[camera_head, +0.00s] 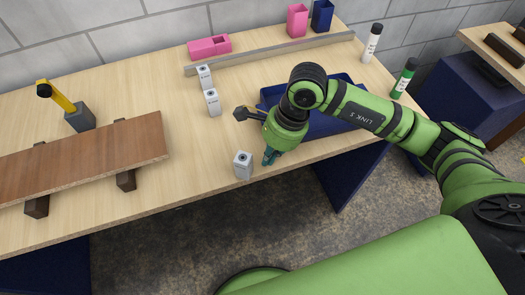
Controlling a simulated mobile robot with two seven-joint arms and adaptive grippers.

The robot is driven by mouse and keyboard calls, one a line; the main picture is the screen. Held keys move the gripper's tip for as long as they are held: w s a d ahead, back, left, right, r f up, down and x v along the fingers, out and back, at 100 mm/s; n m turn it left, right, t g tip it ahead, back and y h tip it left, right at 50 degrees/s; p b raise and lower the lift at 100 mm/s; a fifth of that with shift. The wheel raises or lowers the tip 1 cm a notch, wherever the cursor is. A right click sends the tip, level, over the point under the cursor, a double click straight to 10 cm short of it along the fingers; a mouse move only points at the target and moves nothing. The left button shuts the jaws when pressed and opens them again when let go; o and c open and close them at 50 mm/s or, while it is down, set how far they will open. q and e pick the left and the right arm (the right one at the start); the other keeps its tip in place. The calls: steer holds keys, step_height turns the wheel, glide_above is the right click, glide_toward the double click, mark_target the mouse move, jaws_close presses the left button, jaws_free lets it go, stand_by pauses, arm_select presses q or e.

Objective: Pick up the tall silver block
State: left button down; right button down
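Three pale silver-grey blocks with dark round marks stand on the wooden table. The front block (243,165) is near the table's front edge; the other two, a middle block (212,103) and a back block (204,76), stand close together farther back. I cannot tell for sure which is the tallest. My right gripper (269,157) points down just right of the front block, seemingly apart from it. My wrist hides most of the gripper; only a small teal part shows, so its opening is unclear. My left gripper is out of view.
A blue tray (334,124) lies behind my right wrist. A brown board (80,158) rests on dark supports at left, near a yellow-handled tool (62,98). A metal rail (270,53), pink and blue containers and two bottles stand toward the back and right.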

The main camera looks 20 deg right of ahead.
mark_target(253, 166)
steer(key=shift+a, duration=0.95)
steer(key=shift+d, duration=0.1)
steer(key=shift+a+f, duration=0.15)
steer(key=shift+a, duration=0.15)
steer(key=shift+a+b, duration=0.55)
steer(key=shift+b, duration=0.3)
